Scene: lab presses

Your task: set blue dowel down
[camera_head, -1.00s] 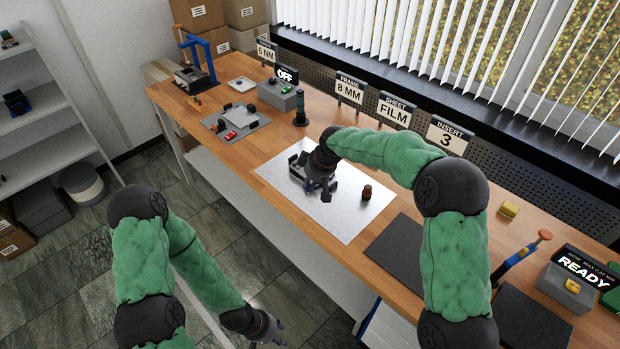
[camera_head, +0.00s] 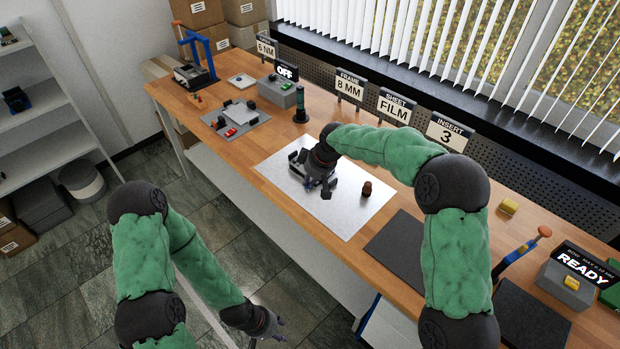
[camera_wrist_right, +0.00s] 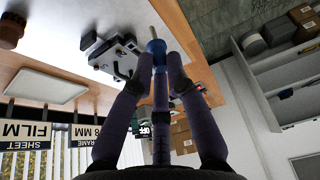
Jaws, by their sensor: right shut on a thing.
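My right gripper (camera_wrist_right: 157,65) is shut on the blue dowel (camera_wrist_right: 155,46), whose thin pale end points away from the fingers in the right wrist view. In the head view this gripper (camera_head: 325,188) is low over the pale metal sheet (camera_head: 345,218), beside a grey fixture (camera_head: 296,160). The dowel is mostly hidden there. The fixture (camera_wrist_right: 116,55) also shows just beside the dowel in the wrist view; I cannot tell whether they touch. My left gripper (camera_head: 280,328) hangs empty over the floor, fingers spread apart, away from the bench.
A brown knobbed piece (camera_head: 367,189) stands on the sheet right of the right gripper. A dark mat (camera_head: 397,250) lies further right. A dark green-banded post (camera_head: 300,106) and a grey tray with parts (camera_head: 236,120) are at the left. Signs line the bench back.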

